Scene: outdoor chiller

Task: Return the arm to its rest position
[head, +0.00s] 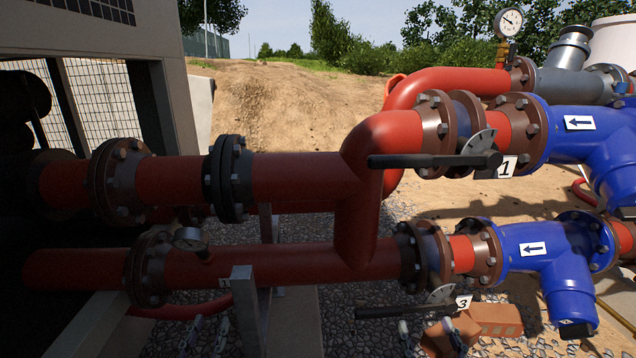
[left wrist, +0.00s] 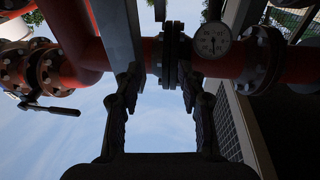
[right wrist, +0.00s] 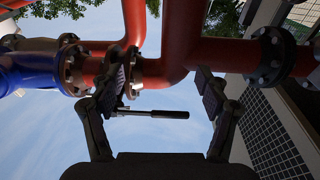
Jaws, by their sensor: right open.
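My left gripper (head: 206,337) shows only its fingertips at the bottom edge of the head view, below the lower red pipe. In the left wrist view the left gripper (left wrist: 160,95) has its fingers wide apart with nothing between them. My right gripper (head: 431,336) shows its fingertips at the bottom of the head view, below the valve marked 3. In the right wrist view the right gripper (right wrist: 168,85) is open and empty. A black valve lever (right wrist: 155,113) appears beyond its fingers, apparently not gripped. Most of both arms is out of the head view.
An upper red pipe (head: 300,176) and a lower red pipe (head: 270,264) cross ahead. Black levers stick out at valve 1 (head: 420,160) and valve 3 (head: 390,312). A grey metal post (head: 243,305) stands near my left gripper.

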